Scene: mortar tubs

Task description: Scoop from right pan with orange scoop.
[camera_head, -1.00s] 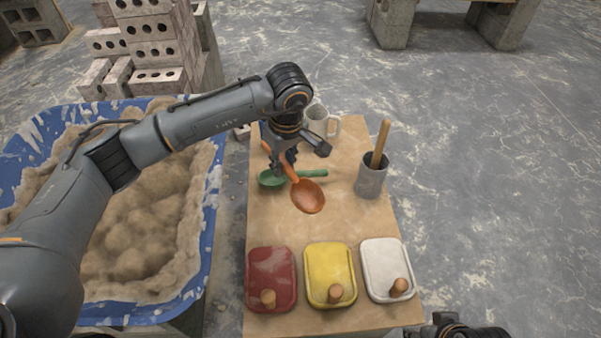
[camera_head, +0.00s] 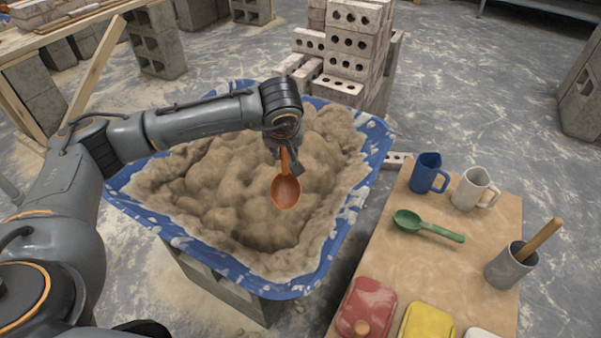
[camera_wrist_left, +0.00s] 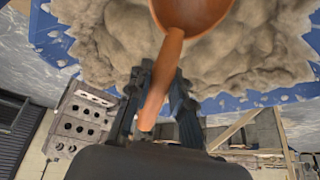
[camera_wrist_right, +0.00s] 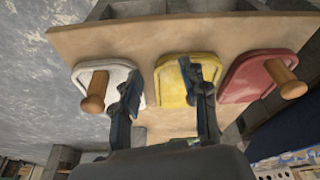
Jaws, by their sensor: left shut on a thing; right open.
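My left gripper (camera_head: 289,150) is shut on the handle of the orange scoop (camera_head: 285,192). The scoop hangs over the blue tub (camera_head: 205,240) of brown mortar (camera_head: 235,185), bowl toward the bottom of the head view; I cannot tell if it touches the mortar. In the left wrist view the scoop's handle (camera_wrist_left: 158,85) runs between the fingers and its bowl is partly cut off at the top. My right gripper (camera_wrist_right: 165,95) is open and empty, seen only in the right wrist view, facing the lidded pans: white (camera_wrist_right: 120,75), yellow (camera_wrist_right: 172,85) and red (camera_wrist_right: 245,75).
On the wooden board (camera_head: 400,270) right of the tub are a green scoop (camera_head: 428,227), a blue mug (camera_head: 427,172), a white mug (camera_head: 472,188) and a grey cup (camera_head: 508,267) with a wooden handle. Bricks (camera_head: 345,50) are stacked behind the tub.

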